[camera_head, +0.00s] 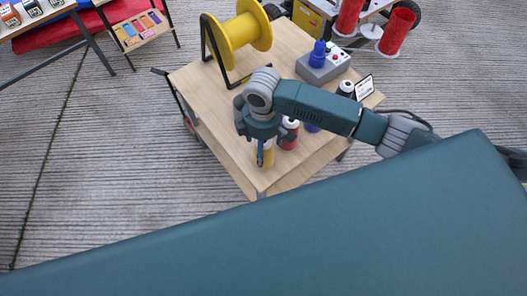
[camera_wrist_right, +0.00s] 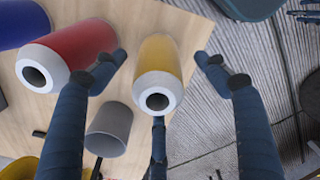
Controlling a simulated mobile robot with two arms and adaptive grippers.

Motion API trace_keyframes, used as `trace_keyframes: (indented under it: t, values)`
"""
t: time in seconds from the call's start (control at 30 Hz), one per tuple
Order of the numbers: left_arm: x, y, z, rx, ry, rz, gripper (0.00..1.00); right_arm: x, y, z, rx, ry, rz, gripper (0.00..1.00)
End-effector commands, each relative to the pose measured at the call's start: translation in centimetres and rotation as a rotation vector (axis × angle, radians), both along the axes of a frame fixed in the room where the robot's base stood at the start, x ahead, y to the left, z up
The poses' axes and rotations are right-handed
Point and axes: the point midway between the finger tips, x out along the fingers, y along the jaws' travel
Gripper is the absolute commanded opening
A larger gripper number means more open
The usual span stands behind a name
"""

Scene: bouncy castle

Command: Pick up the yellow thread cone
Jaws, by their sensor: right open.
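The yellow thread cone (camera_wrist_right: 159,55) stands near the cart corner, with its pale hollow top toward the right wrist camera. In the head view only part of the yellow cone (camera_head: 266,157) shows under my right gripper (camera_head: 260,143). In the right wrist view my right gripper (camera_wrist_right: 161,68) is open, with one finger left of the cone, one right of it and a third below. Gaps show between the side fingers and the cone. The left finger overlaps the edge of a red cone (camera_wrist_right: 80,45). My left gripper is not in view.
The wooden cart top (camera_head: 190,85) also holds a yellow spool on a black stand (camera_head: 240,32), a grey box with a blue knob (camera_head: 323,68), and a blue cone (camera_wrist_right: 22,22). A grey cup (camera_wrist_right: 108,130) is close to the left finger. Open floor surrounds the near cart corner.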

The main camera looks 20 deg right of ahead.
Motion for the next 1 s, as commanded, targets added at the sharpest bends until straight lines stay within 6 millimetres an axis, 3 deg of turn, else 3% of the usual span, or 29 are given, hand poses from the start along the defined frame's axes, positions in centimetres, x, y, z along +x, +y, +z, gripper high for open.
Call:
trace_keyframes:
  t: [0.23, 0.53, 0.83, 1.0]
  values:
    - [1.8, -0.2, 0.6, -0.003, -0.027, 0.002, 0.4, -0.1, -0.3, -3.5, -0.001, 0.003, 0.0, 0.73]
    - [1.6, 0.0, 0.5, -0.002, -0.024, 0.004, 0.4, 0.0, -0.3, -4.1, -0.001, 0.0, 0.001, 0.73]
    - [1.0, 0.0, 0.5, -0.001, -0.015, 0.004, 0.4, 0.0, -0.3, -4.1, -0.001, 0.0, 0.0, 0.15]
    - [1.0, 0.0, 0.5, 0.0, -0.014, 0.004, 0.4, 0.0, -0.3, -4.0, 0.0, -0.001, 0.0, 0.15]
